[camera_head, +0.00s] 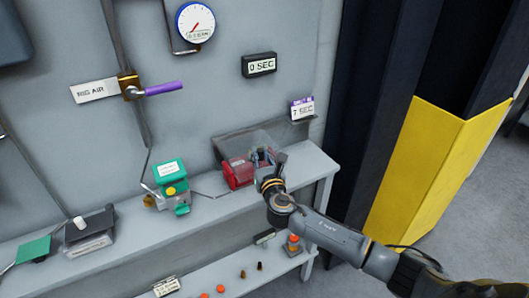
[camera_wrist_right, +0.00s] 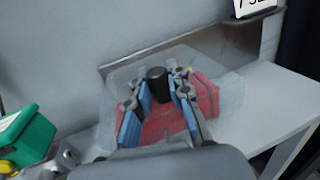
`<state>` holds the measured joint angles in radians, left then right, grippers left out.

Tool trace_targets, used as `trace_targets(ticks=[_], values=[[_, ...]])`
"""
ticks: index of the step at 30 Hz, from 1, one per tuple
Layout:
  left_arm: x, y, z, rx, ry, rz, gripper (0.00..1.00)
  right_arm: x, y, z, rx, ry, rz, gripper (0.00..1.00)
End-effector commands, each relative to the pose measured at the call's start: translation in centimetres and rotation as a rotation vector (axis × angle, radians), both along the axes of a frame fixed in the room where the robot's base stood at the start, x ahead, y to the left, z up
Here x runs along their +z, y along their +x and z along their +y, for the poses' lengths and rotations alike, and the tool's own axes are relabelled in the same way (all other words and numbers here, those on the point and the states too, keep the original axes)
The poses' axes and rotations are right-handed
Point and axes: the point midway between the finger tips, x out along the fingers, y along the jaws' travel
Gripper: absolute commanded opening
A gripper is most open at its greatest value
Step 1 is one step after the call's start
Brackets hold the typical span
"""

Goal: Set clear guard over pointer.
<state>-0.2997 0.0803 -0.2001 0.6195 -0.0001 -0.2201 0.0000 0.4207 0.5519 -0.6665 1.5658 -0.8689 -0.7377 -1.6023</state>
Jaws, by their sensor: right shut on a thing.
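The clear guard (camera_wrist_right: 120,78) is a see-through box-like cover with a dark knob (camera_wrist_right: 157,84) on top. My right gripper (camera_wrist_right: 160,92) is shut on that knob. In the head view the guard (camera_head: 228,147) shows over and behind the red actuator (camera_head: 238,173), and my right gripper (camera_head: 264,160) is at its right side. In the wrist view the red actuator (camera_wrist_right: 165,125) shows through the guard. A small yellow part (camera_wrist_right: 189,71), perhaps the pointer, shows beside the right finger. Whether the guard rests on the actuator I cannot tell. My left gripper is not in view.
A green-and-white device (camera_head: 172,185) with a yellow button stands left on the grey bench (camera_head: 225,208). A narrow wall ledge (camera_head: 292,128) with a label is behind. A lower shelf (camera_head: 225,282) holds small parts. Bare bench lies right of the actuator.

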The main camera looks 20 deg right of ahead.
Motion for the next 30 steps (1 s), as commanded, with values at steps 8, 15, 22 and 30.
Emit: trace_targets(ticks=[8,15,22,30], values=[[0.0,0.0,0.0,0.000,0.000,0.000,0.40,-0.1,-0.1,0.4,0.008,0.002,0.002,0.41],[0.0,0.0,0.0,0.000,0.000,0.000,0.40,-0.1,0.0,0.2,0.005,0.002,0.001,0.43],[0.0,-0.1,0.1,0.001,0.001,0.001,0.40,-0.2,-1.3,0.4,0.005,0.001,0.003,0.43],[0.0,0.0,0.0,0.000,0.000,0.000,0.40,-0.3,-6.8,1.6,0.009,0.003,0.004,0.43]])
